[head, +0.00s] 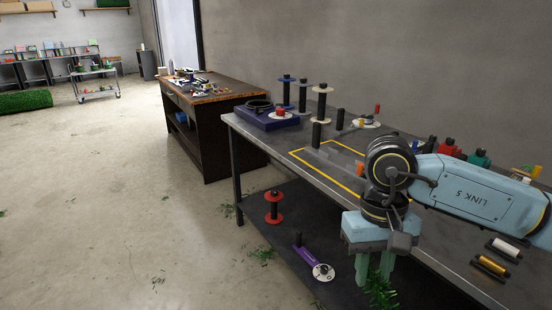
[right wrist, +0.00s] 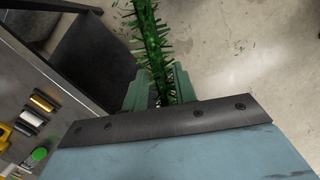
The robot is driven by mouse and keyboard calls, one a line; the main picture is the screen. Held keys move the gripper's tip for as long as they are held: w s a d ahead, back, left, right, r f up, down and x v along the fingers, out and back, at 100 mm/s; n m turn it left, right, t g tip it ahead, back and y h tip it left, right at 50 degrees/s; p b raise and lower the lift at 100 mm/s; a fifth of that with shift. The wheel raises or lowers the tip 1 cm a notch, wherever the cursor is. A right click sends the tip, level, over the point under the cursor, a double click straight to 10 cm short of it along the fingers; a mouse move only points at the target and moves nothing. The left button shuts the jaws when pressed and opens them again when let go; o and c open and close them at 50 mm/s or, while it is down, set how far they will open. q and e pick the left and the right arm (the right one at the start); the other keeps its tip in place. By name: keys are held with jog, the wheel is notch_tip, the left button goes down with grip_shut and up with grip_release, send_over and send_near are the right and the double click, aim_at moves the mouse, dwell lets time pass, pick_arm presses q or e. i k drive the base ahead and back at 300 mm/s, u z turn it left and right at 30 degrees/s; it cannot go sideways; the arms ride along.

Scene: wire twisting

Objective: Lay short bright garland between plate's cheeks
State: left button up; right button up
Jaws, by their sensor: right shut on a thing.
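My right gripper (head: 375,278) hangs in front of the table's front edge, fingers pointing down. It is shut on a bright green, bristly garland (head: 381,292), which shows below the fingers. In the right wrist view the garland (right wrist: 152,42) runs up from between the fingers (right wrist: 160,88) over the floor; its far end is cut off by the frame. A yellow-outlined area (head: 313,166) lies on the table, left of my right arm and partly hidden by it. I cannot clearly make out the plate's cheeks there. My left gripper is not in view.
The grey table (head: 262,140) carries several upright spools, a blue box (head: 270,117) and coloured reels at the back. Silver and gold rolls (head: 491,264) lie at its right. A red spool (head: 274,208) and a purple tool (head: 310,260) are on the lower shelf.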

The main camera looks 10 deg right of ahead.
aim_at(342, 160)
jog(key=u, duration=1.2)
jog(key=i, duration=2.9)
jog(key=z, duration=2.85)
jog(key=i, duration=1)
